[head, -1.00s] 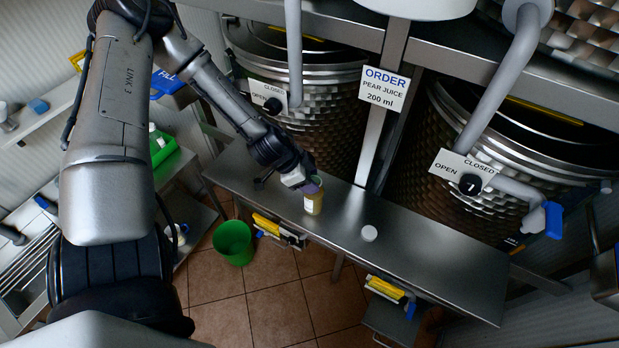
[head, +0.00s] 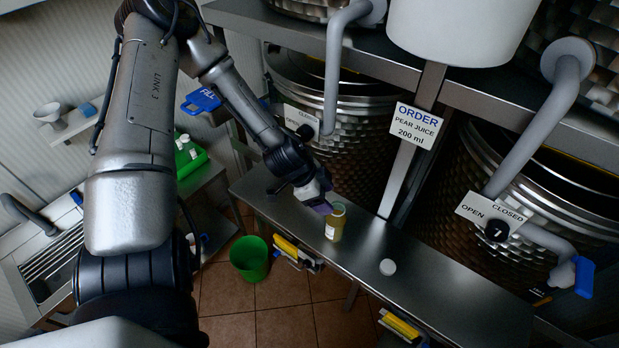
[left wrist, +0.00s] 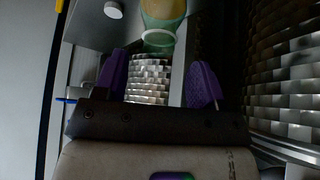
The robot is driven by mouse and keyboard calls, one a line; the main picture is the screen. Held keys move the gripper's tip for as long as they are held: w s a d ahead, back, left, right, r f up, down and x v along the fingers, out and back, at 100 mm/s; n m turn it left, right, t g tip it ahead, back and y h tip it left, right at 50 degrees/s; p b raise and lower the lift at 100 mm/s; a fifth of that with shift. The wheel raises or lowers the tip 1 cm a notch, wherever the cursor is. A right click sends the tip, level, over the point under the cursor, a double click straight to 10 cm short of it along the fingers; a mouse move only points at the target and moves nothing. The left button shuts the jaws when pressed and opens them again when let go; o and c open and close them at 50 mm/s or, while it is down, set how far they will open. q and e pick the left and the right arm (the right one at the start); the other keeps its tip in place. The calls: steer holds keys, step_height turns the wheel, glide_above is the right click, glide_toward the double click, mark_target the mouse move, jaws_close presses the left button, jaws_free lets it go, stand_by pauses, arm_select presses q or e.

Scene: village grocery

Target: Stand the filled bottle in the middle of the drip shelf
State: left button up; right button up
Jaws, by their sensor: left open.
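The filled bottle (head: 335,224), yellowish with a pale label and a greenish open neck, stands upright on the steel drip shelf (head: 440,289), left of the shelf's middle. My left gripper (head: 322,206) is open just left of the bottle's neck. In the left wrist view, the bottle (left wrist: 163,12) is at the top, with its neck pointing toward the gap between the purple fingers (left wrist: 158,82). The bottle appears clear of the fingers, though contact is hard to judge. My right gripper is not in view.
A white round cap (head: 388,267) lies on the shelf right of the bottle. Textured steel tanks (head: 350,150) with grey pipes stand behind, with an order sign (head: 416,125) reading pear juice, 200 ml. A green bin (head: 249,259) stands on the tiled floor.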

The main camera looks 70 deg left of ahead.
arm_select(q)
steer(key=v, duration=0.7)
steer(key=w+d+f+m+t, duration=0.1)
steer(key=d+f+m+t, duration=0.1)
steer(key=d+f, duration=1.45)
steer(key=s+d+f+n+g+y, duration=0.2)
steer(key=s+d+f+n+g, duration=0.2)
steer(key=s+d, duration=0.3)
steer(key=shift+s+d+f+g, duration=0.25)
steer(key=shift+s+f+g, duration=0.05)
steer(key=shift+s, duration=1.05)
steer(key=shift+s, duration=0.1)
